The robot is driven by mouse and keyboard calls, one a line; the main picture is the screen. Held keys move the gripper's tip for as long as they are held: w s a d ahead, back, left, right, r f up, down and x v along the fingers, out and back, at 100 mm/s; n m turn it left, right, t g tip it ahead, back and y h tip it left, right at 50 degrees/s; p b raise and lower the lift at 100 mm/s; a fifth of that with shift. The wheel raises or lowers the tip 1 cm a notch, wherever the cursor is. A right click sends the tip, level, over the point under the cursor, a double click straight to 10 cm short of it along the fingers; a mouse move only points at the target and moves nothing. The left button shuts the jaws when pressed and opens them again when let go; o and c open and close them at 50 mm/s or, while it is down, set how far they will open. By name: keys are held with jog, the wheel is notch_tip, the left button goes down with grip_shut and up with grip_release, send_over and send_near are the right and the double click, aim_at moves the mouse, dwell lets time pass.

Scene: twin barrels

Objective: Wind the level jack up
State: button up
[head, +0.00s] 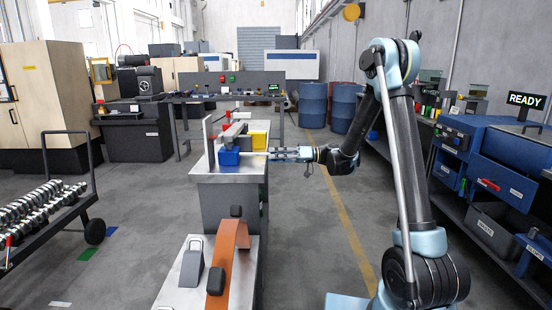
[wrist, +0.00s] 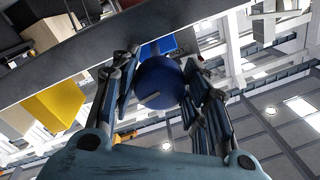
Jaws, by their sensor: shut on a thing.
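My gripper (head: 277,154) reaches in from the right at the right edge of the metal-topped bench (head: 225,177) in the head view. In the wrist view my gripper (wrist: 160,88) has its fingers closed around a round blue knob (wrist: 158,82), one finger on each side. The knob sits close to the bench edge, and I take it to be the level jack's knob. The rest of the jack is hidden. In the head view the knob cannot be made out behind the fingers.
An orange curved piece (head: 229,256) lies on a nearer surface. Blue barrels (head: 312,104) stand behind. The aisle floor (head: 318,215) right of the bench is clear.

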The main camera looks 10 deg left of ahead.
jog(key=m, duration=0.5)
jog(key=shift+m, duration=0.4)
jog(key=m, duration=0.4)
jog(key=shift+r+m+t+y, duration=0.1)
jog(key=shift+m+t+y, duration=0.2)
jog(key=shift+t+y, duration=0.1)
jog(key=m, duration=0.5)
jog(key=shift+m+t, duration=0.3)
jog(key=shift+m, duration=0.1)
jog(key=shift+r+m, duration=0.1)
jog(key=shift+m, duration=2.4)
jog(key=o, duration=1)
jog(key=shift+o, duration=0.2)
